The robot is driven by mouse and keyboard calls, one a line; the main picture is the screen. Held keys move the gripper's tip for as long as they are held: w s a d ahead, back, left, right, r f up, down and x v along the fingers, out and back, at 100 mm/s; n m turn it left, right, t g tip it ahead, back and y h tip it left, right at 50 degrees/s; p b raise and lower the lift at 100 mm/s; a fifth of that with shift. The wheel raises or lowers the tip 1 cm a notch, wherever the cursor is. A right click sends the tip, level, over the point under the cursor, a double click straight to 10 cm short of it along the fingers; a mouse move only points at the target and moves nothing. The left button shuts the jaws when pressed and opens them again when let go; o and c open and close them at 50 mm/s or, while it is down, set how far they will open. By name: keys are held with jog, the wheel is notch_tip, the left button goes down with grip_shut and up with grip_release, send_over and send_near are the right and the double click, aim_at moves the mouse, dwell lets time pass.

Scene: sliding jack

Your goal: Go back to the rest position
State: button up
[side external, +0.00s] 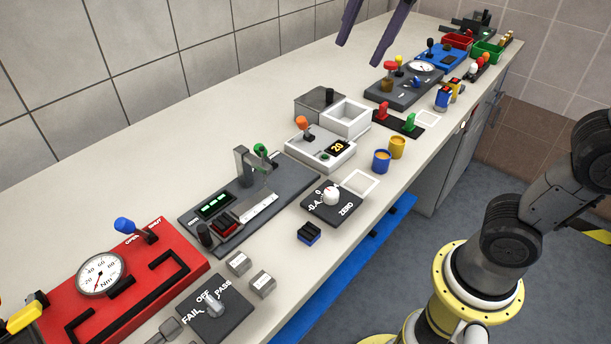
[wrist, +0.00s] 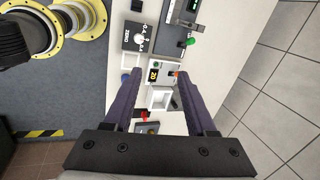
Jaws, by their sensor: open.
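My gripper (side external: 373,32) shows at the top of the side external view, its two dark purple fingers apart and empty, raised above the bench. In the wrist view my gripper (wrist: 157,75) is open, with its fingers spread to either side of the white-and-grey box with the "20" display (wrist: 154,75). The sliding jack cannot be told for certain; a dark grey fixture with a green display and a sliding metal part (side external: 243,205) sits mid-bench. Nothing is between the fingers.
The bench (side external: 150,150) holds a red gauge panel (side external: 125,290), a ZERO knob panel (side external: 332,203), a white open box (side external: 346,118), blue (side external: 381,161) and yellow (side external: 397,147) cups, and a grey gauge panel (side external: 405,88). A tiled wall (side external: 130,60) runs behind. The air around the fingers is clear.

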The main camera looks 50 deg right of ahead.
jog(key=s+d+f+n+t, duration=0.1)
jog(key=s+d+f+n, duration=0.1)
jog(key=s+f+n, duration=0.4)
jog(key=s+d+f+n, duration=0.3)
jog(key=s+f+n, duration=0.2)
jog(key=f+n, duration=0.5)
jog(key=shift+s+f+t+h, duration=0.3)
jog(key=shift+s+f+t, duration=0.1)
